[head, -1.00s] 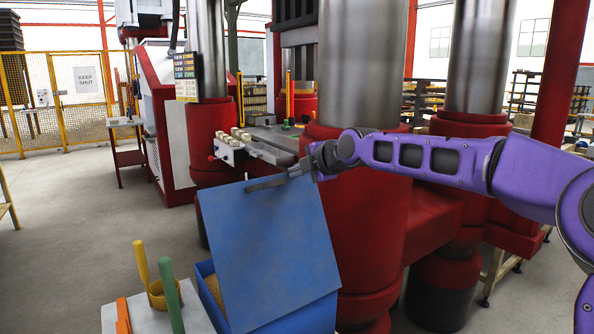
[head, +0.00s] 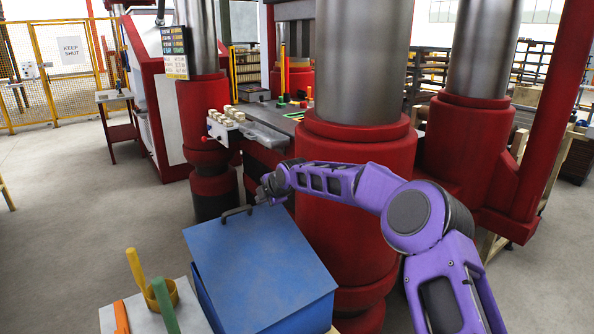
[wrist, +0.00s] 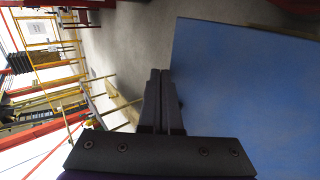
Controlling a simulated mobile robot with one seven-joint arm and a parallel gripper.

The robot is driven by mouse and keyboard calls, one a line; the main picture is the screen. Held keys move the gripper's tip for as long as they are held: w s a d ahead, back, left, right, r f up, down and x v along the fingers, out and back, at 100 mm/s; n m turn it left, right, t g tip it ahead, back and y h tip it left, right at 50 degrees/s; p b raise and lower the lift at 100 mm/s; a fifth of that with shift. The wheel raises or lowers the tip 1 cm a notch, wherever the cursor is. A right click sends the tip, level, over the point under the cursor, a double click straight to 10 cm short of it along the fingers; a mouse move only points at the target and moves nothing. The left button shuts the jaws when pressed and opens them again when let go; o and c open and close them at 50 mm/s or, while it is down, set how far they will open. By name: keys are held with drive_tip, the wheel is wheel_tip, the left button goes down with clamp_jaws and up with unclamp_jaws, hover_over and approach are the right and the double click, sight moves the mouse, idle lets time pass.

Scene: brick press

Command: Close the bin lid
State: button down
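The blue bin (head: 305,325) stands at the bottom centre of the head view, mostly covered by its blue lid (head: 262,265). The lid slopes; its handle edge is at the far side. I cannot tell whether it rests on the rim. The dark handle (head: 237,211) is near the far left edge. My gripper (head: 268,190) is just beyond the lid's far edge, right of the handle and apart from it. In the wrist view my gripper's fingers (wrist: 163,98) are together with nothing between them, and the blue lid (wrist: 245,85) fills the right side.
A pale table (head: 150,318) at the lower left carries a yellow tool, a green tool, a ring-shaped holder and an orange item. The red press column (head: 355,215) stands close behind my forearm. Open grey floor (head: 80,220) lies to the left.

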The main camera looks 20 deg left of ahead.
drive_tip(key=a+f+b, duration=0.1)
drive_tip(key=f, duration=0.2)
drive_tip(key=w+a+f+b, duration=0.1)
drive_tip(key=f, duration=0.3)
drive_tip(key=w+a+f+b, duration=0.1)
drive_tip(key=f, duration=0.3)
drive_tip(key=shift+w+f, duration=0.1)
drive_tip(key=shift+w, duration=0.05)
drive_tip(key=shift+w+a+f+b, duration=0.1)
drive_tip(key=shift+f+b, duration=0.45)
drive_tip(key=shift+f, duration=0.45)
drive_tip(key=shift+d+r, duration=0.25)
drive_tip(key=shift+r, duration=0.1)
drive_tip(key=v, duration=1.5)
drive_tip(key=shift+s+d+r, duration=0.2)
drive_tip(key=shift+s+d+r+p, duration=0.25)
drive_tip(key=shift+s+p, duration=0.05)
